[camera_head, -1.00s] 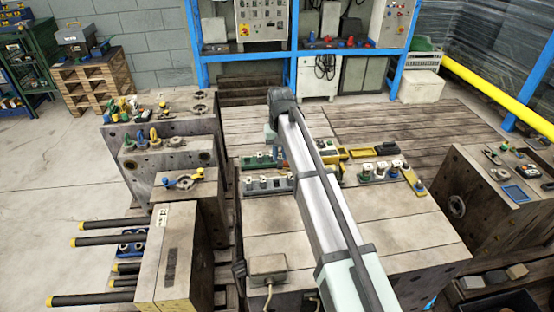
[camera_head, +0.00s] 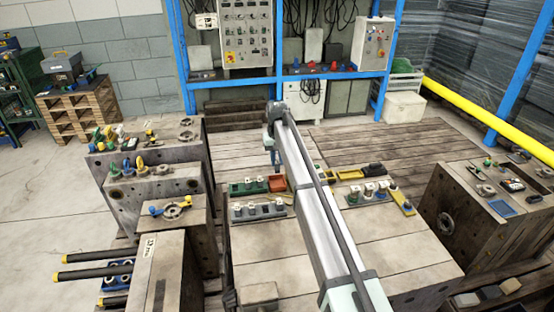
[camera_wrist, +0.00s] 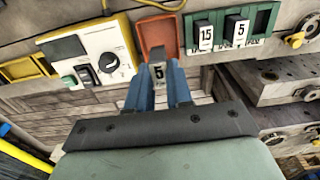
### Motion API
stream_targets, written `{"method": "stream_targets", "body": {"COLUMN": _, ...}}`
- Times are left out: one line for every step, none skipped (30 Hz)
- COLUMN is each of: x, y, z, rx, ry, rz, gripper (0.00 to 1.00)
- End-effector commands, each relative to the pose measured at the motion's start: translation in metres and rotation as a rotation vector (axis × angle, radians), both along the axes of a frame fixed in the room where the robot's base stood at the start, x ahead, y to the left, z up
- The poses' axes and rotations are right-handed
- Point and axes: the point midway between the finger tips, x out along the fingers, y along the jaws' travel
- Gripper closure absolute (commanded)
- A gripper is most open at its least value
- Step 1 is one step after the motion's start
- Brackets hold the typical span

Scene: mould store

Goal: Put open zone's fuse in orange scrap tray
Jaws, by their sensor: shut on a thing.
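In the head view my gripper (camera_head: 272,158) hangs above the bench, just behind the orange scrap tray (camera_head: 277,184). In the wrist view the orange tray (camera_wrist: 157,30) lies just beyond the held fuse and looks empty where it shows. The fuse overlaps the tray's near edge in that view; its height above it is unclear. A green holder (camera_wrist: 258,44) beside the tray carries fuses marked 15 and 5.
A white box with a dial and switch (camera_wrist: 88,55) lies left of the tray in the wrist view. The front bench top (camera_head: 270,255) is mostly clear.

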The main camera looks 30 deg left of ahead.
Motion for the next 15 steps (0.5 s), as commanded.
{"method": "stream_targets", "body": {"x": 0.0, "y": 0.0, "z": -0.004, "rx": -0.001, "ry": 0.001, "rz": 0.0, "gripper": 1.0}}
{"method": "stream_targets", "body": {"x": 0.0, "y": 0.0, "z": -0.006, "rx": -0.001, "ry": 0.001, "rz": 0.0, "gripper": 1.0}}
{"method": "stream_targets", "body": {"x": 0.0, "y": 0.0, "z": -0.008, "rx": -0.001, "ry": 0.001, "rz": 0.0, "gripper": 1.0}}
{"method": "stream_targets", "body": {"x": 0.0, "y": 0.0, "z": -0.01, "rx": -0.001, "ry": 0.001, "rz": 0.0, "gripper": 1.0}}
{"method": "stream_targets", "body": {"x": 0.0, "y": 0.0, "z": -0.013, "rx": -0.001, "ry": 0.001, "rz": 0.0, "gripper": 1.0}}
{"method": "stream_targets", "body": {"x": 0.0, "y": 0.0, "z": -0.015, "rx": -0.001, "ry": 0.001, "rz": 0.0, "gripper": 1.0}}
{"method": "stream_targets", "body": {"x": 0.0, "y": 0.0, "z": -0.018, "rx": -0.001, "ry": 0.001, "rz": 0.0, "gripper": 1.0}}
{"method": "stream_targets", "body": {"x": 0.0, "y": 0.0, "z": -0.02, "rx": -0.001, "ry": 0.001, "rz": -0.001, "gripper": 1.0}}
{"method": "stream_targets", "body": {"x": 0.0, "y": 0.0, "z": -0.023, "rx": -0.001, "ry": 0.001, "rz": -0.001, "gripper": 1.0}}
{"method": "stream_targets", "body": {"x": 0.0, "y": 0.0, "z": -0.026, "rx": -0.001, "ry": 0.001, "rz": -0.001, "gripper": 1.0}}
{"method": "stream_targets", "body": {"x": 0.0, "y": 0.0, "z": -0.028, "rx": -0.001, "ry": 0.001, "rz": -0.001, "gripper": 1.0}}
{"method": "stream_targets", "body": {"x": 0.0, "y": 0.0, "z": -0.032, "rx": -0.001, "ry": 0.001, "rz": -0.001, "gripper": 1.0}}
{"method": "stream_targets", "body": {"x": 0.0, "y": 0.0, "z": -0.034, "rx": -0.001, "ry": 0.001, "rz": -0.001, "gripper": 1.0}}
{"method": "stream_targets", "body": {"x": 0.0, "y": 0.0, "z": -0.037, "rx": -0.001, "ry": 0.001, "rz": -0.001, "gripper": 1.0}}
{"method": "stream_targets", "body": {"x": 0.0, "y": 0.0, "z": -0.04, "rx": -0.001, "ry": 0.001, "rz": -0.001, "gripper": 1.0}}
